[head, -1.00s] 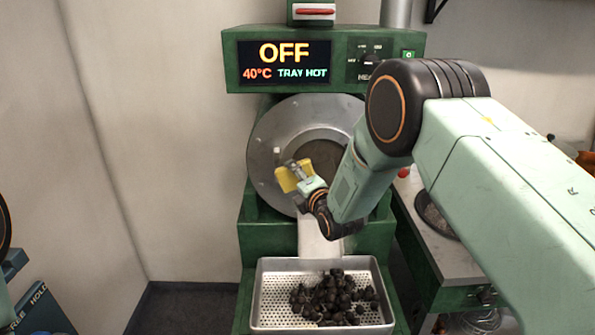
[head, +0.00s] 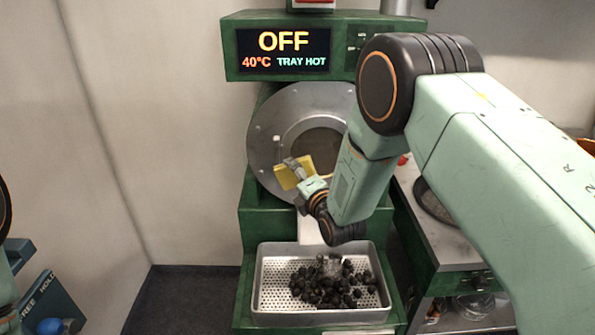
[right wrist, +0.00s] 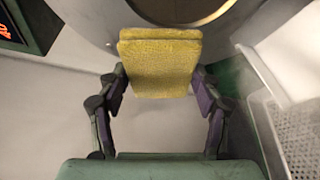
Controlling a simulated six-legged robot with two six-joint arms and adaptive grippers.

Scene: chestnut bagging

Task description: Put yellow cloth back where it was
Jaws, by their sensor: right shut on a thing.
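The yellow cloth (head: 289,177) is held in my right gripper (head: 297,170), in front of the round steel drum face of the roaster. In the right wrist view the folded cloth (right wrist: 160,62) sits between the two fingers of my right gripper (right wrist: 160,85), which are shut on it. The cloth looks clear of other surfaces, though its exact distance from the drum face is hard to tell. My left gripper is not visible; only a bit of my left arm shows at the left edge of the head view.
The green roaster (head: 232,50) shows OFF, 40°C and TRAY HOT. Its round metal front (head: 265,140) is behind the cloth. A perforated metal tray (head: 262,318) with dark chestnuts (head: 325,285) lies below. A side counter (head: 440,235) stands at the right. A blue holder (head: 50,300) is at lower left.

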